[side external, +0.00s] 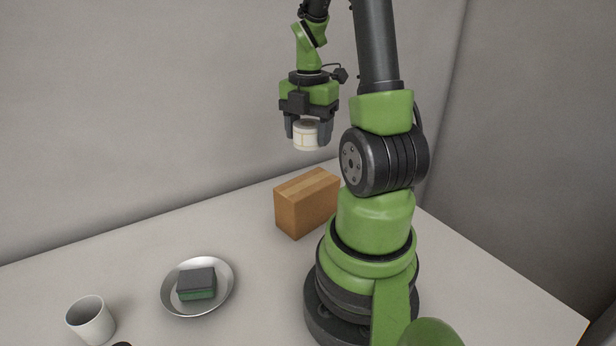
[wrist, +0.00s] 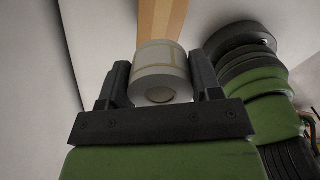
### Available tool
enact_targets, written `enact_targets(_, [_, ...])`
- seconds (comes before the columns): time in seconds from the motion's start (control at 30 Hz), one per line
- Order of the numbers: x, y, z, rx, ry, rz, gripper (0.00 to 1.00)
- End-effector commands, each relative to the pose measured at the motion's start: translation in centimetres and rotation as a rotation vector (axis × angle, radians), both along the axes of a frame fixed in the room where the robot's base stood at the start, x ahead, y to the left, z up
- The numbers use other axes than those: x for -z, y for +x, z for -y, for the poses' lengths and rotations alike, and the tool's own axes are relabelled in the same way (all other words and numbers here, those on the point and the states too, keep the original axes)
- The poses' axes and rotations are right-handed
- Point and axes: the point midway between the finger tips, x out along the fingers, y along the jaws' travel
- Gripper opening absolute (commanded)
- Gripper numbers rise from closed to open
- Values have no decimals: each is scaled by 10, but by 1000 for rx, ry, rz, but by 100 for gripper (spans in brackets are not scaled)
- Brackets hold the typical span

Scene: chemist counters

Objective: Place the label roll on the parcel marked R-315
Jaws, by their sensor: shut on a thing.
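The label roll (side external: 306,136) is white with tan label outlines. My gripper (side external: 307,132) is shut on it and holds it in the air, above the brown cardboard parcel (side external: 306,205). In the wrist view the roll (wrist: 160,66) sits between the two dark fingers of my gripper (wrist: 160,82). Part of the parcel's top (wrist: 163,18) shows behind the roll. The parcel stands on the counter, with clear space between it and the roll. No marking can be read on the parcel's visible faces, and its right end is hidden by my arm.
A metal bowl (side external: 226,300) with a dark green-and-grey sponge (side external: 197,283) in it stands left of the parcel. A white mug (side external: 91,321) is at the front left. A dark thing at the bottom edge is cut off. The counter (side external: 130,240) behind the bowl is clear, up to the wall.

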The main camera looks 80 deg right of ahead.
Motion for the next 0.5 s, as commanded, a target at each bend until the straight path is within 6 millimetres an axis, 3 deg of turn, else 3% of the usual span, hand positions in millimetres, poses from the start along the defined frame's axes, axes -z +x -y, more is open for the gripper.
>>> enact_targets(0.1, [24,-1,-2,0,9,-5,34])
enact_targets(0.5, [75,0,-2,-1,7,-4,34])
